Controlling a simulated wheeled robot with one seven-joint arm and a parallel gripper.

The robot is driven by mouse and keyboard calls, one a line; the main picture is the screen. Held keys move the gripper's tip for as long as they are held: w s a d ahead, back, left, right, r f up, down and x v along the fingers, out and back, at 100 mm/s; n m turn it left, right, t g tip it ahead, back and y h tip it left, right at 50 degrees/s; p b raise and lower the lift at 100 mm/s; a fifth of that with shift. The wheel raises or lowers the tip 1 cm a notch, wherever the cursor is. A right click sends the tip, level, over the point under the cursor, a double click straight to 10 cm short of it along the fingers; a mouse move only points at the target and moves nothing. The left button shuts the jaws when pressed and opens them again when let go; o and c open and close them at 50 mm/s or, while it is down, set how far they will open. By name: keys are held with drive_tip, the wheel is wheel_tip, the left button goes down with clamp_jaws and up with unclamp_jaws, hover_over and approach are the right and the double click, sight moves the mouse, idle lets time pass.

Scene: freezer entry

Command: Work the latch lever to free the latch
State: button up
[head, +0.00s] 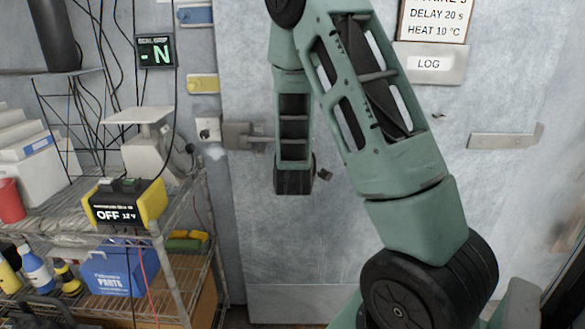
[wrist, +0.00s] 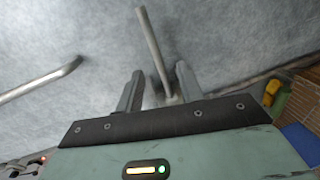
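A grey metal latch (head: 245,136) is mounted at the left edge of the pale freezer door in the head view. It runs to the right and passes out of sight behind my arm. In the wrist view, the latch lever (wrist: 153,45) shows as a slim grey rod, slanting from the top down toward my gripper's base. My gripper (wrist: 160,71) is open, with one finger on each side of the rod and visible space beside it. I cannot tell how deep the rod lies between the fingers. In the head view, my arm hides most of the lever.
A grey door handle (head: 505,138) is at the right of the door; it also shows in the wrist view (wrist: 40,80). Wire shelving (head: 185,215) at the left holds a yellow-black box (head: 125,203) marked OFF and a blue bin (head: 118,268). The lower door is clear.

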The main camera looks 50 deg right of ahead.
drive_tip(key=p+v, duration=1.1)
drive_tip(key=p, duration=0.6)
drive_tip(key=shift+p, duration=0.3)
drive_tip(key=shift+w, duration=0.15)
